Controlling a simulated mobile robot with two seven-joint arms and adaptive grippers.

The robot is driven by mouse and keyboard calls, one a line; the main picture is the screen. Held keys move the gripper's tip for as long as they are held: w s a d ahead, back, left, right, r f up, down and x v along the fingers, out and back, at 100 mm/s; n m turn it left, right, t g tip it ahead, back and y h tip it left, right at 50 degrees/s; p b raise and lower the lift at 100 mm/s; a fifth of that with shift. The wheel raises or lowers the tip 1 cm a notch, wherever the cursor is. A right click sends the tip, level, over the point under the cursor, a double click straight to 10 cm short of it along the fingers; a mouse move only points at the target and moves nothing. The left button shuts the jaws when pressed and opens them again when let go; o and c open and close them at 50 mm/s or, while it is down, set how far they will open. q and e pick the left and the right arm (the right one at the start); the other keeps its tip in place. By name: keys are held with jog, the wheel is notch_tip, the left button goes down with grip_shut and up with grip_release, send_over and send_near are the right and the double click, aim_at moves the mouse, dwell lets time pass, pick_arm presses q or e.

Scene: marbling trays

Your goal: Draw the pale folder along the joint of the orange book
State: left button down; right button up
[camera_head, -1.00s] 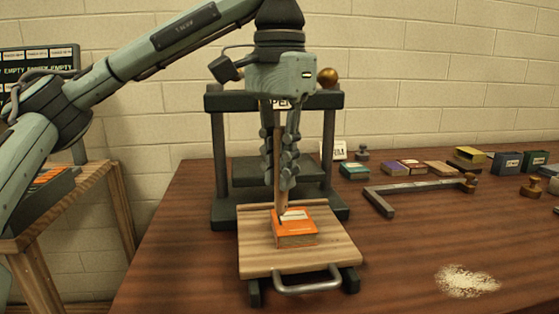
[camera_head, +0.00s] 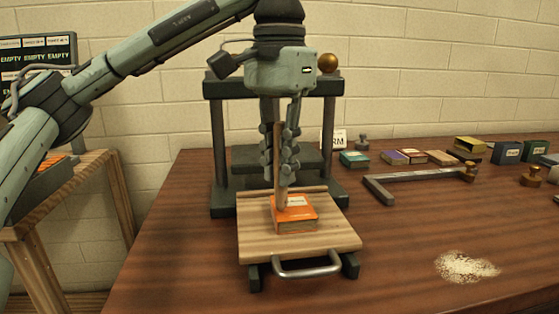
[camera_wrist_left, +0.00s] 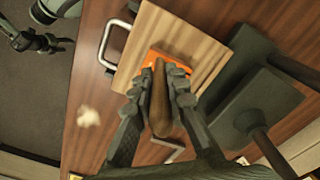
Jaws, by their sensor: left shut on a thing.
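The orange book (camera_head: 297,221) lies flat on a pale wooden board (camera_head: 255,250) in front of the dark press; it also shows in the left wrist view (camera_wrist_left: 204,68), partly hidden by my fingers. My left gripper (camera_head: 281,180) is above the book's left part, pointing down, shut on a brownish upright stick-like tool, the folder (camera_head: 278,160). In the left wrist view the folder (camera_wrist_left: 160,105) sits between the fingers, its tip over the orange cover. The tip is at the book's left side; I cannot tell for sure whether it touches.
The dark press frame (camera_head: 219,140) stands right behind the board, its posts on both sides of my left gripper. A metal handle (camera_head: 308,270) sticks out at the board's front. A clamp-like bar (camera_head: 420,184), small books (camera_head: 355,159) and white powder (camera_head: 466,267) lie to the right.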

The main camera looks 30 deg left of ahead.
pick_arm(q)
jog(key=shift+f, duration=0.3)
jog(key=shift+r, duration=0.1)
jog(key=shift+s+d, duration=0.25)
jog(key=shift+s, duration=0.05)
dwell(0.5)
jog(key=shift+s, duration=0.1)
jog(key=shift+s+d+p, duration=0.25)
jog(key=shift+s+p, duration=0.05)
jog(key=shift+p, duration=0.1)
dwell(0.4)
